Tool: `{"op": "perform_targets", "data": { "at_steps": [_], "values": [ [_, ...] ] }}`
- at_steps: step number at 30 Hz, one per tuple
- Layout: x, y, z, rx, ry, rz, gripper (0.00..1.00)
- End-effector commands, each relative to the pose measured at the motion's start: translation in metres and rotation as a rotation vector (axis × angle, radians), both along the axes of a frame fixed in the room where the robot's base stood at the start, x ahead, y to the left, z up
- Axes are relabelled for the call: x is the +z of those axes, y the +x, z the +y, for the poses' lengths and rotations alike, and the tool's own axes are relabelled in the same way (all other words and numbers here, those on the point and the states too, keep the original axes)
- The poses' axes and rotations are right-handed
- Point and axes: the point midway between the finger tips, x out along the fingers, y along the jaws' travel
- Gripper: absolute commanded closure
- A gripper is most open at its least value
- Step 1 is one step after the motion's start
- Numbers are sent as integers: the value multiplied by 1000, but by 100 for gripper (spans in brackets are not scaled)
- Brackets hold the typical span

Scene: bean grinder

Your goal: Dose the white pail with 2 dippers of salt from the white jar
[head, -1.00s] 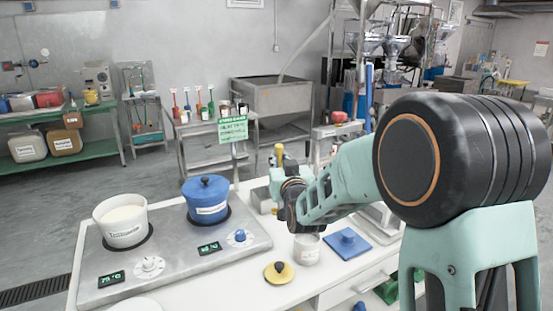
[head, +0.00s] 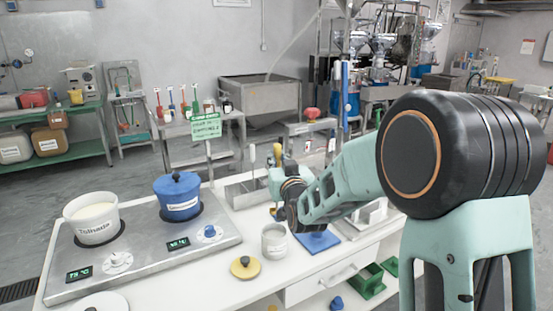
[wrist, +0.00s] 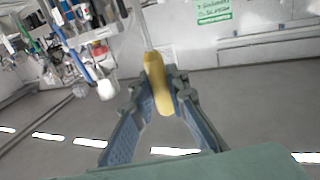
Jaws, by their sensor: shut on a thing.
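My gripper (wrist: 158,84) is shut on a yellow handle (wrist: 156,92), perhaps a dipper's, with a thin grey rod beyond it in the wrist view. Any scoop end and its contents cannot be made out. In the head view my gripper (head: 277,186) is over the back of the counter, its fingers partly hidden. An open white jar (head: 274,241) stands in front of and below it. A white pail-like vessel (head: 92,222) with pale contents and a label stands on the left hot plate.
A blue lidded pot (head: 177,198) stands on the right hot plate of the steel cooker (head: 150,252). A yellow lid with a dark knob (head: 245,268) lies left of the jar. A blue flat piece (head: 318,241) lies to its right. An open drawer (head: 325,282) shows at the front.

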Motion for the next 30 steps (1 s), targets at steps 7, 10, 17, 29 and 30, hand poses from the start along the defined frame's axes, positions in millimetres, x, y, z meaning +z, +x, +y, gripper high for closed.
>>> {"op": "perform_targets", "data": {
  "at_steps": [7,10,17,29,30],
  "values": [
    [-10,0,0,0,0,0,100],
    [-18,0,0,0,0,1,100],
    [-41,0,0,0,-1,2,100],
    [-81,0,0,0,0,-1,100],
    [-85,0,0,0,0,-1,100]
  ]
}}
